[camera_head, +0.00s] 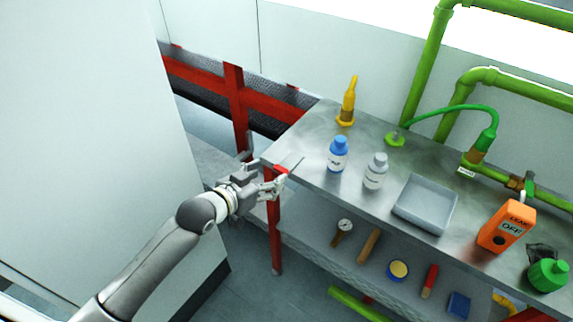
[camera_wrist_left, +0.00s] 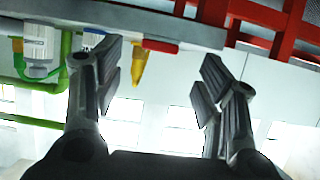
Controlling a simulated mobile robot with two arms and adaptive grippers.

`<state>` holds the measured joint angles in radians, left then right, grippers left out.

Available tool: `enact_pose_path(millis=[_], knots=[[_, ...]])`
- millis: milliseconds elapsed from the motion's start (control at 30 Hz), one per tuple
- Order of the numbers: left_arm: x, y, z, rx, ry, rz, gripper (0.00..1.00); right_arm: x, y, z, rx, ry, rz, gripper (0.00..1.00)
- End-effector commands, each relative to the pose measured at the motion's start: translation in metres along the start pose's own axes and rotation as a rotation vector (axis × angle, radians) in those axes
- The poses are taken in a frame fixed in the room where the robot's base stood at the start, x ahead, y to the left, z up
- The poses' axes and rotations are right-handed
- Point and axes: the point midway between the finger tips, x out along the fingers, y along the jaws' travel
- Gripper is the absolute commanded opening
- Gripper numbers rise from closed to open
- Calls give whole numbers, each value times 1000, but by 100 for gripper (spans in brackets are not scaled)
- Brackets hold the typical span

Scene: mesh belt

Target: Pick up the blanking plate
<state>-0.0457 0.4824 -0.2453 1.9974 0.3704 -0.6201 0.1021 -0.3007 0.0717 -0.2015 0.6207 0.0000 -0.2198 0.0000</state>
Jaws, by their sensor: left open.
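A small flat red piece (camera_head: 281,169) sits at the near left corner of the bench, with a thin grey sliver beside it; it looks like the tab of the blanking plate, but I cannot tell for sure. In the left wrist view the red piece (camera_wrist_left: 168,46) shows at the bench edge, in the gap between my fingers. My left gripper (camera_head: 266,174) is open and empty at that corner, its fingers spread on either side of the red piece and apart from it. Most of the plate is hidden or too thin to make out. My right gripper is not in view.
On the bench (camera_head: 310,180) stand a yellow bottle (camera_head: 348,101), a blue-capped bottle (camera_head: 338,155), a grey-white bottle (camera_head: 375,171), a grey tray (camera_head: 400,207) and an orange box (camera_head: 506,226). Several tools lie on the lower shelf. A red frame (camera_head: 236,110) stands behind my gripper.

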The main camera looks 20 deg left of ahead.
Motion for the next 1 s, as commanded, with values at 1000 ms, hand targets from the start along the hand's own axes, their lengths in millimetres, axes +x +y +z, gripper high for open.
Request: enact_pose_path(millis=[1000], knots=[[48,0,3,1,-1,0,24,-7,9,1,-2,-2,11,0]])
